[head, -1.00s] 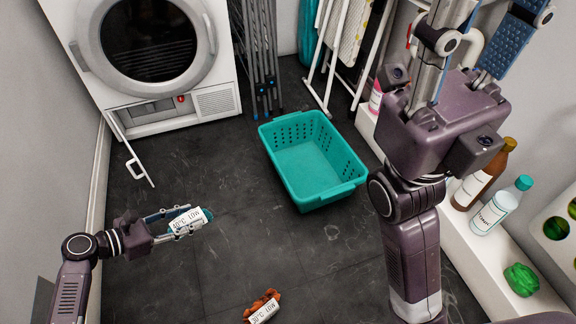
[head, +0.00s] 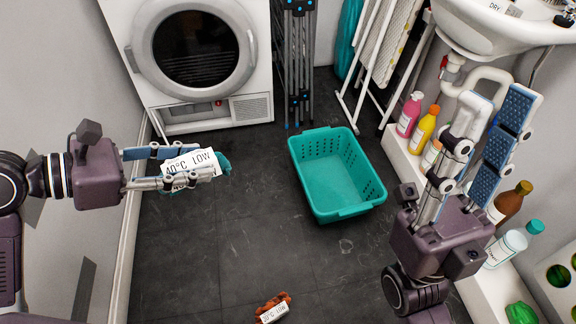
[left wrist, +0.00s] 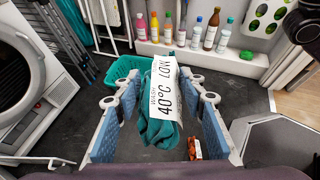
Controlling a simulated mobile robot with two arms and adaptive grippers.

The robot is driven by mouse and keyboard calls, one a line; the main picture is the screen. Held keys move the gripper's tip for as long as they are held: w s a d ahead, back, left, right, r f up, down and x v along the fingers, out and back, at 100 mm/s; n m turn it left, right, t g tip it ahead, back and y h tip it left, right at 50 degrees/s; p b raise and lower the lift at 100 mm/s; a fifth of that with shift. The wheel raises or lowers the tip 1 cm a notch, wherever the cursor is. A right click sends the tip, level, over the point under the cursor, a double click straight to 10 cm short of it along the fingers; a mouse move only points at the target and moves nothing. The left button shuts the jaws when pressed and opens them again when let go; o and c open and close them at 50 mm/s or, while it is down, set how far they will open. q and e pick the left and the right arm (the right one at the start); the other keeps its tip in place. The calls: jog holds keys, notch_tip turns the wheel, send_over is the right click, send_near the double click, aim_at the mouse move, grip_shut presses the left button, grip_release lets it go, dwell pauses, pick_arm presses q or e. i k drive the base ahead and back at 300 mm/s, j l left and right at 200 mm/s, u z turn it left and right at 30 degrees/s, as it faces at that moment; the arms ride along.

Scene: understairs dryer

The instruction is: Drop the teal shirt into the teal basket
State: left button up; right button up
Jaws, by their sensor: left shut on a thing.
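The teal shirt (left wrist: 160,131), rolled up with a white care label reading 40°C LOW, is gripped between the fingers of my left gripper (head: 178,170). It also shows in the head view (head: 223,164), held above the floor to the left of the basket. The empty teal basket (head: 348,209) stands on the dark floor in the middle of the head view. In the left wrist view the basket (left wrist: 118,70) is partly hidden behind the shirt and label. My right gripper (head: 492,108) is empty and open, fingers pointing up, to the right of the basket.
A white dryer (head: 250,60) stands at the back left, with folded racks beside it. A ledge (head: 408,150) with several bottles runs along the right wall under a sink (head: 480,35). An orange-brown labelled cloth (head: 272,305) lies on the floor at the front. Floor between is clear.

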aim_at(326, 186)
jog(key=i+l, duration=0.2)
jog(key=l, duration=0.2)
jog(key=i+l, duration=0.2)
jog(key=l, duration=0.15)
jog(key=i+l, duration=0.15)
jog(key=l, duration=0.25)
jog(key=i+l+u, duration=0.1)
jog(key=i, duration=0.3)
jog(key=l, duration=0.1)
